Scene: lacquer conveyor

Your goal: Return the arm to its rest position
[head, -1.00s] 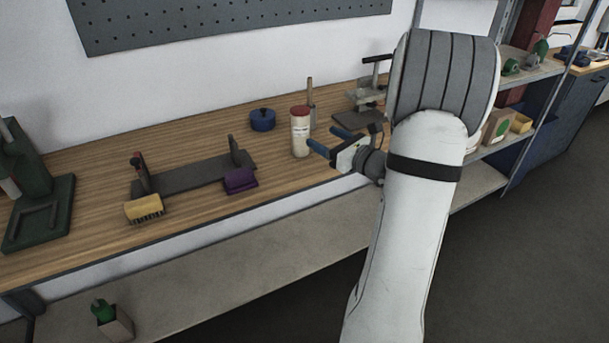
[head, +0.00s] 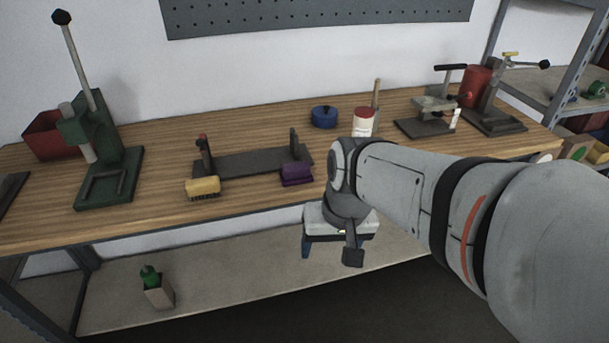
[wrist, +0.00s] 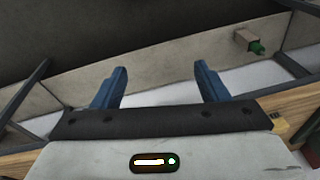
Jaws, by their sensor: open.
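My gripper (head: 337,246) hangs in front of the workbench's front edge, pointing down, with my arm reaching in from the right. In the wrist view its two blue fingers (wrist: 160,85) are apart with nothing between them. Beyond them lie the bench's lower shelf (wrist: 150,68) and the dark floor. The gripper touches nothing that I can see.
On the wooden bench (head: 250,203) stand a yellow brush (head: 203,186), purple block (head: 296,174), dark holder (head: 250,160), blue pot (head: 324,116), red-and-white can (head: 363,122) and green press (head: 108,150).

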